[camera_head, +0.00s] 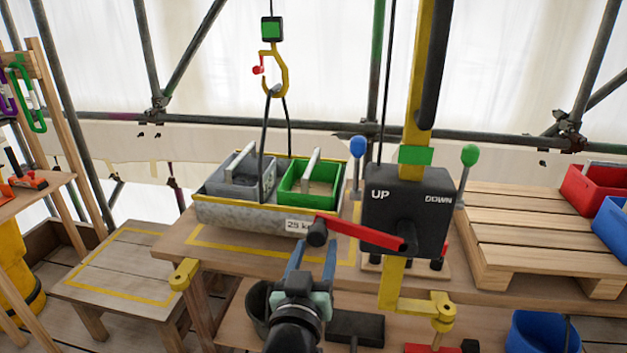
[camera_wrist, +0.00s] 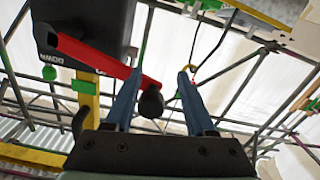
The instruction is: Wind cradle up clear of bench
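The cradle (camera_head: 225,215) is a grey metal tray with a weight label. It holds a grey bin (camera_head: 240,180) and a green bin (camera_head: 312,187). It appears to sit on the bench (camera_head: 200,250), over a yellow outline. A black sling runs up to a yellow hook (camera_head: 281,75). The black winch box (camera_head: 405,205), marked UP and DOWN, has a red crank (camera_head: 365,233) pointing left, ending in a black knob (camera_head: 317,236). My gripper (camera_head: 312,252) is just below the knob. In the wrist view its blue fingers are apart, with the knob (camera_wrist: 151,103) between them, gaps showing each side.
Blue (camera_head: 358,147) and green (camera_head: 469,155) ball-topped levers flank the winch box. A wooden pallet (camera_head: 540,225) with red and blue bins stands right. A low wooden platform (camera_head: 95,270) with a yellow outline is left. Scaffold tubes cross behind.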

